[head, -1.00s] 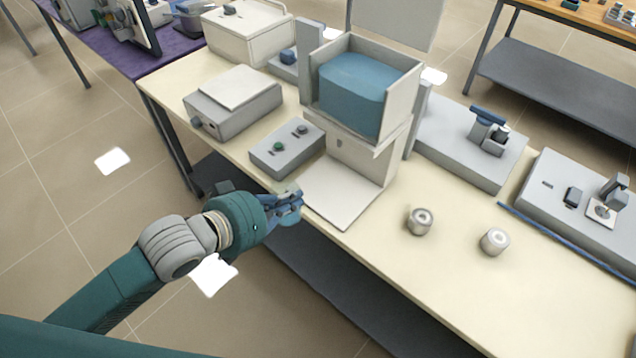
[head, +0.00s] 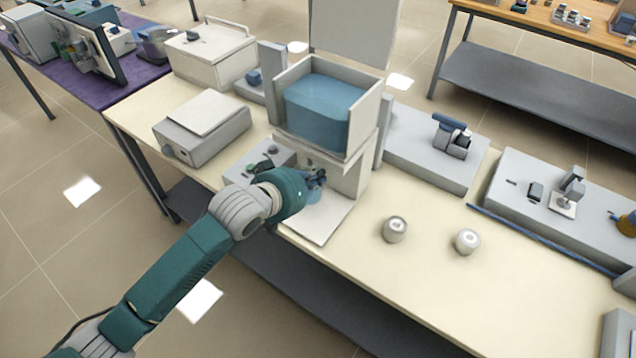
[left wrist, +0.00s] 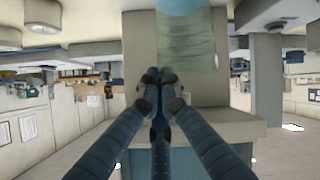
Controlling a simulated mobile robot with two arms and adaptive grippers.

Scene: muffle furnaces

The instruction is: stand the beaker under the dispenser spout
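The dispenser holds a tank of blue liquid (head: 322,110) above a white ledge, with a pale base plate (head: 318,228) below. I cannot clearly make out the spout under the ledge. My left gripper (head: 318,178) is in front of the dispenser column, below the ledge. Its fingers (left wrist: 158,75) are shut on the wall of the clear, bluish beaker (head: 314,195). The beaker (left wrist: 187,42) looks roughly upright over the base plate; whether it touches the plate cannot be told. The wrist view is upside down. My right gripper is not in view.
A grey control box (head: 240,160) stands left of the base plate, partly hidden by my arm. A grey hotplate-like box (head: 202,130) is further left. Two small round pots (head: 395,229) (head: 467,241) stand to the right. The front right table top is otherwise clear.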

